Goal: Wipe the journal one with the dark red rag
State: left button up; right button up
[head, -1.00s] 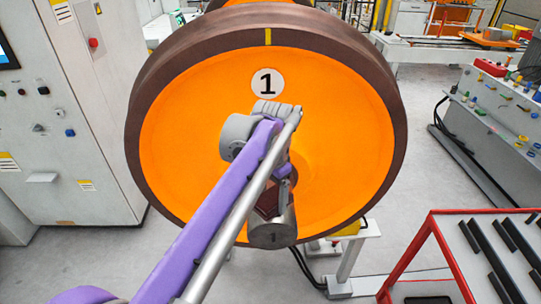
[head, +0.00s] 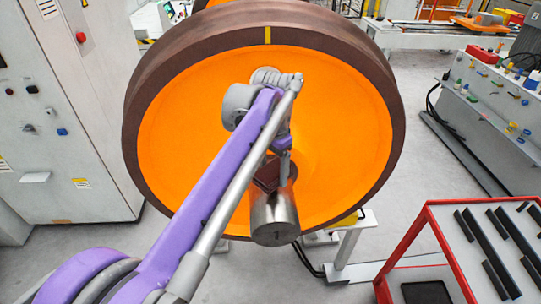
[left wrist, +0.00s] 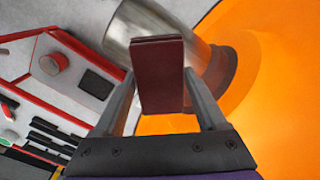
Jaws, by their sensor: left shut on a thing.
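The journal (head: 275,220) is a bare grey metal cylinder standing out from the orange face of the big wheel (head: 190,140). In the left wrist view, the journal (left wrist: 125,28) passes behind the rag. The dark red rag (head: 267,177) is a folded block at the journal's upper side, near the wheel face. My left gripper (head: 279,172) is shut on the rag (left wrist: 160,75), with a finger on each side. I cannot tell whether the rag touches the journal. My arm hides part of the wheel face. My right gripper is out of view.
A red-framed trolley (head: 436,232) with black bars stands at lower right. A grey cabinet (head: 65,130) stands at left, and a bench with coloured knobs (head: 480,125) at right. Grey floor is open between the wheel and bench.

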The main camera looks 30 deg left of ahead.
pick_arm(q)
jog(key=shift+w+a+r+p, duration=0.1)
jog(key=shift+r+p, duration=0.1)
jog(key=shift+r, duration=0.3)
jog(key=shift+w+r+p, duration=0.1)
jog(key=shift+r+p, duration=0.05)
jog(key=shift+r, duration=0.3)
jog(key=shift+s+r+p, duration=0.1)
jog(key=shift+r+p, duration=0.3)
jog(key=shift+r, duration=0.4)
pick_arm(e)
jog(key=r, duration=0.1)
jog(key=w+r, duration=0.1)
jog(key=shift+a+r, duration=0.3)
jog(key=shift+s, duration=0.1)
